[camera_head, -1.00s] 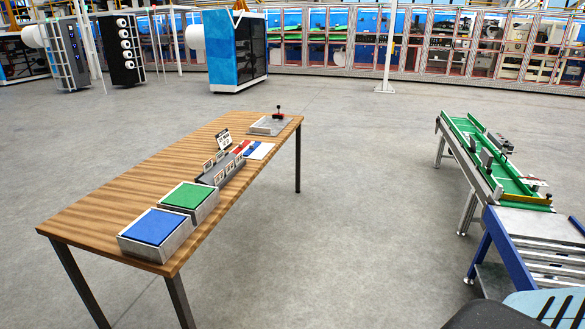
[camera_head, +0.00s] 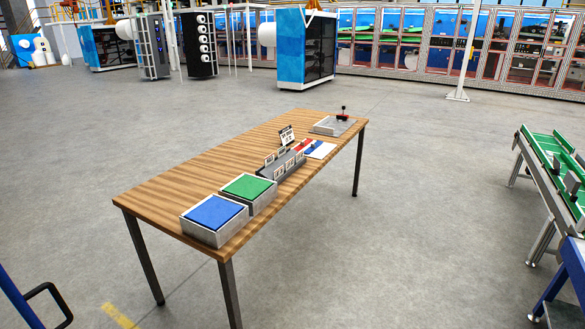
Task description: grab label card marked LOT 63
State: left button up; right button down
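Several small label cards stand in a dark grey rack (camera_head: 282,165) on the wooden table (camera_head: 185,173). Their print is too small to read, so I cannot tell which one is LOT 63. A black-and-white sign (camera_head: 287,136) stands upright just behind the rack. Neither of my grippers shows in this view.
A blue-topped box (camera_head: 215,215) and a green-topped box (camera_head: 249,190) sit at the table's near end. Red and blue items lie on a white sheet (camera_head: 320,150) beyond the rack. A green conveyor (camera_head: 555,160) stands at right. Floor between is clear.

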aim_at(290, 163)
jog(key=i+l+z, duration=0.2)
jog(key=i, duration=0.2)
jog(key=i+z, duration=0.2)
jog(key=i, duration=0.2)
jog(key=i+z, duration=0.2)
jog(key=i, duration=1.1)
jog(key=i+u, duration=0.2)
jog(key=i, duration=0.2)
jog(key=i+l+u, duration=0.15)
jog(key=i, duration=0.25)
jog(key=i+l+u, duration=0.2)
jog(key=i, duration=0.2)
jog(key=i+l+u, duration=0.1)
jog(key=u, duration=0.3)
jog(key=i+l+u, duration=0.25)
jog(key=u, duration=0.15)
jog(key=i+l+u, duration=0.2)
jog(key=u, duration=0.25)
jog(key=i+l+u, duration=0.1)
jog(key=l+u, duration=0.5)
jog(key=u, duration=0.2)
jog(key=l+u, duration=0.35)
jog(key=l, duration=0.2)
jog(key=l+u, duration=0.3)
jog(key=l, duration=0.3)
jog(key=i, duration=0.05)
